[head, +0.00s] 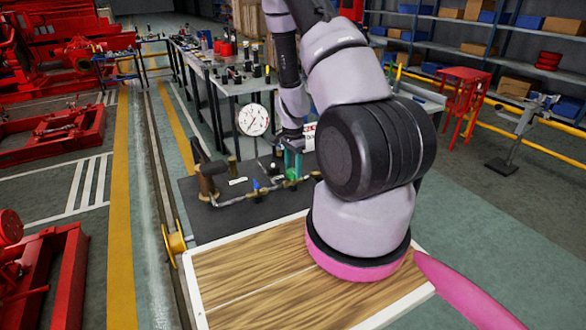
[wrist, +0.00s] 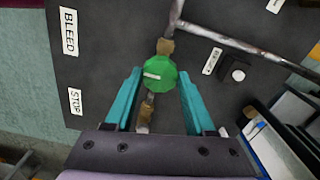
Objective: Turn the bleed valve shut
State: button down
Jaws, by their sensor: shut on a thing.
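The bleed valve's green faceted knob (wrist: 160,76) sits on a thin rusty pipe with brass fittings, over a dark panel. It shows small in the head view (head: 292,175), partly behind my gripper. My gripper (wrist: 160,73) has one teal finger on each side of the knob, closed on its edges. In the head view my gripper (head: 293,165) points down at the knob. A pale mark lies across the knob's top, roughly level in the wrist view. A white BLEED label (wrist: 69,32) is on the panel at the upper left.
A STOP label (wrist: 75,101) lies left of my fingers. A dark button with a white top (wrist: 237,75) stands to the right. A round dial gauge (head: 253,120) rises behind the pipework. A blue handle (head: 256,186) is left of the knob. A wooden top (head: 250,280) lies in front.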

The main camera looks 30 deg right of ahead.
aim_at(293, 171)
jog(key=shift+c, duration=1.2)
grip_release()
jog(key=shift+r, duration=0.1)
notch_tip(293, 171, up, 11)
jog(key=shift+f, duration=0.2)
